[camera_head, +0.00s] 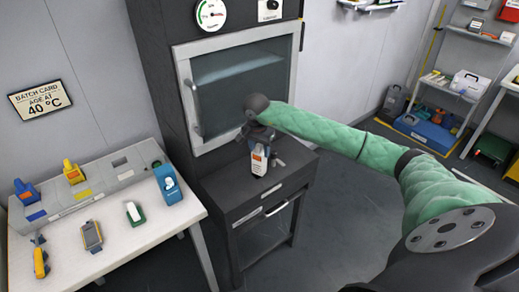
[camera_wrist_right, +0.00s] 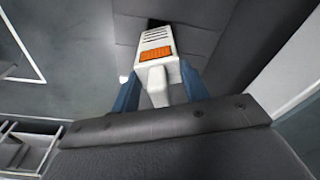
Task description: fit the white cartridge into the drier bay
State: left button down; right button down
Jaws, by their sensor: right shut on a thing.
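The white cartridge (camera_head: 259,160), with an orange label, is held by my right gripper (camera_head: 264,140) in front of the tall dark cabinet, over its lower ledge. In the right wrist view the cartridge (camera_wrist_right: 155,42) sits between the two blue fingers (camera_wrist_right: 158,92), which are shut on its narrow handle. Whether the cartridge touches the ledge, I cannot tell. I cannot make out a drier bay for certain; the gripper and cartridge cover part of the ledge (camera_head: 225,183). My left gripper is not in view.
The cabinet's glazed door (camera_head: 240,80) is shut behind my right arm. At left, a white table (camera_head: 120,250) carries a grey rack (camera_head: 95,192), blue and yellow tools and a handheld meter (camera_head: 92,235). The floor (camera_head: 340,220) right of the cabinet is clear.

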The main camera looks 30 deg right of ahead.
jog(key=c, duration=0.7)
grip_release()
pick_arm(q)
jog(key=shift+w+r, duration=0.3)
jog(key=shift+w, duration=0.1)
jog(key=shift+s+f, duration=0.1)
